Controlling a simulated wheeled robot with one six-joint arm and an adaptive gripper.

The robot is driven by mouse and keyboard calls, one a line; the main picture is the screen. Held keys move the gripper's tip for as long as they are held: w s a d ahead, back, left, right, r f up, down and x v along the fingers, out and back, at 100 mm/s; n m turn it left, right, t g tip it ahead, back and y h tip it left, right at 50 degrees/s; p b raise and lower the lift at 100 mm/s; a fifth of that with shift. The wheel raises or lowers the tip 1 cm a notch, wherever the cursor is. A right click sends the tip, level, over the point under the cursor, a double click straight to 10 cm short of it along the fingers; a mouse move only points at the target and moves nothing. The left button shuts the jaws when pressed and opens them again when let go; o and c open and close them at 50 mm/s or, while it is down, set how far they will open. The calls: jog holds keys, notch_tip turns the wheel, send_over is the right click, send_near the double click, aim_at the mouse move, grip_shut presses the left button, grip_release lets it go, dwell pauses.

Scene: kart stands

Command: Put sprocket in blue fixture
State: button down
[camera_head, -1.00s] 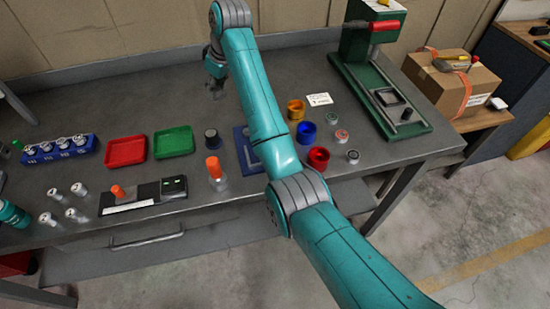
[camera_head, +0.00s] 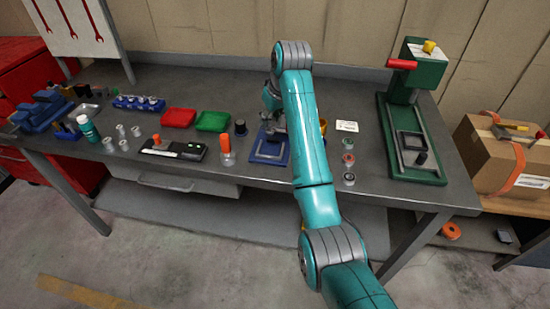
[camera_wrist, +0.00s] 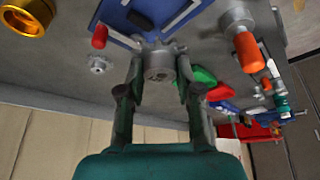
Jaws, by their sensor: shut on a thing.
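In the wrist view my gripper (camera_wrist: 160,78) is shut on a grey metal sprocket (camera_wrist: 160,62), a short toothed cylinder. The blue fixture (camera_wrist: 135,10) lies just beyond it at the top edge, partly cut off, and the sprocket looks held above the table near its edge. In the head view the blue fixture (camera_head: 268,159) is a flat blue plate on the bench. My gripper (camera_head: 272,118) is over its far side, partly hidden by my arm. The sprocket cannot be made out in the head view.
A red tray (camera_head: 178,117) and a green tray (camera_head: 212,122) stand left of the fixture. An orange-topped container (camera_head: 226,152) is at its left front. A green press (camera_head: 415,120) stands at the right. A small metal part (camera_wrist: 98,64) lies on the bench near my gripper.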

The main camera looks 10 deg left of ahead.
aim_at(269, 149)
jog(key=shift+s+f, duration=0.15)
jog(key=shift+f, duration=0.1)
notch_tip(269, 149, down, 10)
jog(key=shift+r, duration=0.25)
jog(key=c, duration=1.1)
grip_release()
jog(key=shift+f, duration=0.15)
jog(key=shift+o, duration=0.2)
jog(key=v, duration=1.2)
